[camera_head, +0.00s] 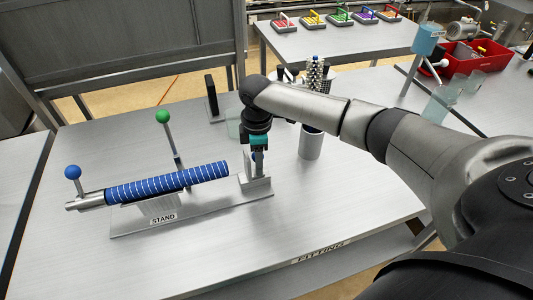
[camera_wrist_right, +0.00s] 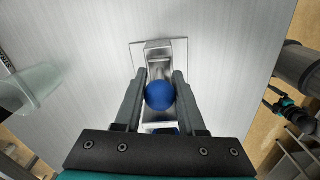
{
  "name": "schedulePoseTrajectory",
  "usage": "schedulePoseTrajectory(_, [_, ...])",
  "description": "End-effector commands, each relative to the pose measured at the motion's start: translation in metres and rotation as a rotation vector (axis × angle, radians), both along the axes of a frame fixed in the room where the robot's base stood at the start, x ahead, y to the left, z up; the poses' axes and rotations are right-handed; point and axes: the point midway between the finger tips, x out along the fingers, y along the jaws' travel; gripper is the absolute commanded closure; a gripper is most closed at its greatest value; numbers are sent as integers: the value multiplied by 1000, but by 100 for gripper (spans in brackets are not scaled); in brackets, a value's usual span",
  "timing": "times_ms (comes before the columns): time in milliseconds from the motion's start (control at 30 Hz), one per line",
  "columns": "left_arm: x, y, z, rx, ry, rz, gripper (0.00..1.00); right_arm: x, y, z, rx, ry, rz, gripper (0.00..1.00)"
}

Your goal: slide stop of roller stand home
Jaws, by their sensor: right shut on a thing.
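The roller stand (camera_head: 125,230) is a grey base plate labelled STAND on the steel table. A blue roller with white stripes (camera_head: 165,183) rests on it, tilted up slightly to the right. The stop (camera_head: 257,185) is a grey metal block at the right end of the stand, with a small gap to the roller's end. My right gripper (camera_head: 258,150) points down over the stop. In the right wrist view it is shut on the stop's blue ball knob (camera_wrist_right: 159,96), with a finger on each side. My left gripper is not in view.
A green-knobbed post (camera_head: 162,117) stands behind the roller, and a blue knob (camera_head: 72,172) at its left end. A grey cup (camera_head: 310,143) stands right of my gripper. A dark upright block (camera_head: 211,99) is behind. The table front is clear.

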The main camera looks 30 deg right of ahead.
Motion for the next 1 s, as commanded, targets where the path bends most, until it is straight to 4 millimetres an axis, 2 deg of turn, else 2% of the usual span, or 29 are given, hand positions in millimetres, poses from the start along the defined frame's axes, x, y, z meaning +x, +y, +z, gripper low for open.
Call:
schedulePoseTrajectory(33, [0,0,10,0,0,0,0,2,9,4,4,1,1,100])
schedulePoseTrajectory(200, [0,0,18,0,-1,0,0,5,23,3,3,0,1,100])
schedulePoseTrajectory(567, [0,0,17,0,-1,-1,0,6,25,1,2,-1,0,100])
schedulePoseTrajectory(600, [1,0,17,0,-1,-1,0,6,25,1,2,-1,0,56])
schedulePoseTrajectory(800, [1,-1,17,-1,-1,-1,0,6,25,0,2,-1,0,34])
schedulePoseTrajectory(1000, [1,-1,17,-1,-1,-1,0,6,24,0,1,0,0,32])
